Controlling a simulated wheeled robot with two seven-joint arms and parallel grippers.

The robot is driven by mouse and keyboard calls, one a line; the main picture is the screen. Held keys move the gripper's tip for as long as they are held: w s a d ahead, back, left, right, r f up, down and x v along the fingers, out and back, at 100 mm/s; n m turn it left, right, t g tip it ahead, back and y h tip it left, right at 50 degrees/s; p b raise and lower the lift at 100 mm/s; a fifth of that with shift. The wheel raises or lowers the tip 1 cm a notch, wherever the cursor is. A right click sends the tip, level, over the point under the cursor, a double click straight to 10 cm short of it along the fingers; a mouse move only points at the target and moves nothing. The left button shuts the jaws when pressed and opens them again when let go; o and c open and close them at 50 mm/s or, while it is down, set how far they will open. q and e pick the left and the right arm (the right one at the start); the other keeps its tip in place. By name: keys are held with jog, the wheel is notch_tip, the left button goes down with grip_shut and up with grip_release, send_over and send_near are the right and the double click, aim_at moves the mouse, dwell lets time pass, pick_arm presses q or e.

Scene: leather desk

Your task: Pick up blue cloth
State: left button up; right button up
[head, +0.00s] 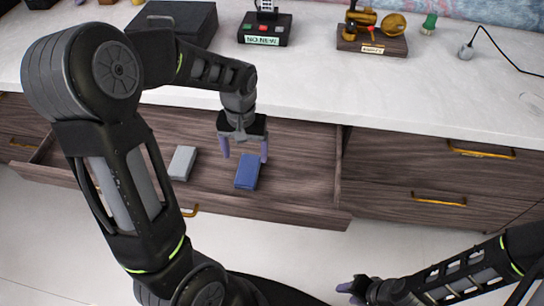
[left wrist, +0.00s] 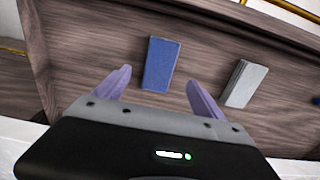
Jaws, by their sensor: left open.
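The blue cloth (head: 247,171) is a folded flat block lying in the open wooden drawer (head: 295,190). My left gripper (head: 244,156) is open above the drawer, just behind the cloth in the head view. In the left wrist view the blue cloth (left wrist: 161,64) lies ahead of and between the two open purple fingers (left wrist: 160,88), with nothing held. My right gripper (head: 352,288) is low at the bottom of the head view, away from the drawer; its jaw opening is too small to tell.
A grey folded cloth (head: 182,162) lies in the drawer left of the blue one; it also shows in the left wrist view (left wrist: 245,83). The white desktop (head: 330,90) overhangs behind the drawer. A black box (head: 180,22) and several gadgets stand on it.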

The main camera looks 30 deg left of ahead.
aim_at(248, 169)
pick_arm(q)
jog(key=shift+w, duration=0.2)
jog(key=shift+s, duration=0.2)
jog(key=shift+f, duration=1.25)
jog(key=shift+w+a+f, duration=0.1)
jog(key=shift+f, duration=1.2)
jog(key=shift+w+f, duration=0.1)
jog(key=shift+f, duration=1.2)
jog(key=c, duration=1.5)
jog(key=shift+o, duration=0.2)
